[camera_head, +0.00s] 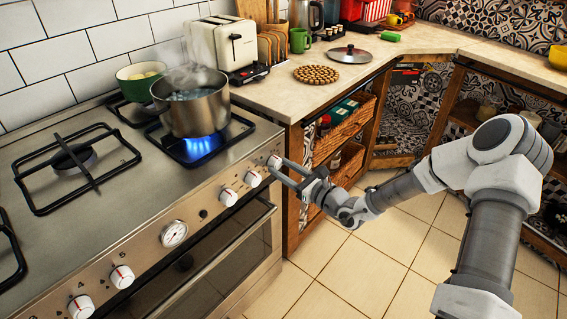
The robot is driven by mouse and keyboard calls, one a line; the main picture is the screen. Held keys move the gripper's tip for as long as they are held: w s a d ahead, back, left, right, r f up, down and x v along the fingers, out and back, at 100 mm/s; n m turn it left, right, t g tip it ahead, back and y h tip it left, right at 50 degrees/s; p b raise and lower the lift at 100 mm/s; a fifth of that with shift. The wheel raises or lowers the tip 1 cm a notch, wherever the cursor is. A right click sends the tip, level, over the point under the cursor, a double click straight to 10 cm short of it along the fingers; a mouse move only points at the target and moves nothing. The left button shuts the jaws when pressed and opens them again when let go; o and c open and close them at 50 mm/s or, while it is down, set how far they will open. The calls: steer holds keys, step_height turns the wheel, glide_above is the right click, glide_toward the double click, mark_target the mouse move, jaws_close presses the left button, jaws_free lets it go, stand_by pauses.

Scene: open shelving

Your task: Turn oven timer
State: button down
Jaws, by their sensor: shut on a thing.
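The oven (127,225) is a steel stove at the left with white knobs on its sloped front panel. My gripper (276,168) reaches in from the right, its two fingers shut on the rightmost knob (274,161) at the panel's right end. The fingers partly hide that knob. Two more white knobs (228,197) are just left of it. A round white-faced dial (174,233) sits in the middle of the panel. Two further knobs (122,276) are at the lower left. Their small markings are too fine to make out, so which control is the timer is unclear.
A steaming steel pot (192,112) stands over a lit blue flame (203,147) above the gripped knob. A green bowl (139,84) is behind it. The oven door handle (215,258) sticks out below the panel. Wooden shelving (345,125) stands right of the stove; the tiled floor (365,265) is clear.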

steer(key=m+p, duration=0.1)
steer(key=p, duration=0.1)
steer(key=m+p, duration=0.1)
steer(key=p, duration=0.1)
steer(key=shift+r+m, duration=0.25)
steer(key=shift+m, duration=0.15)
steer(key=shift+f+m+p, duration=0.25)
steer(key=shift+m+p, duration=0.1)
steer(key=shift+m, duration=0.05)
steer(key=shift+c, duration=1.8)
jaws_free()
steer(key=p+v, duration=0.2)
steer(key=v, duration=1.5)
steer(key=shift+s+d+r+p, duration=0.2)
steer(key=shift+r+p, duration=0.05)
steer(key=shift+p, duration=0.05)
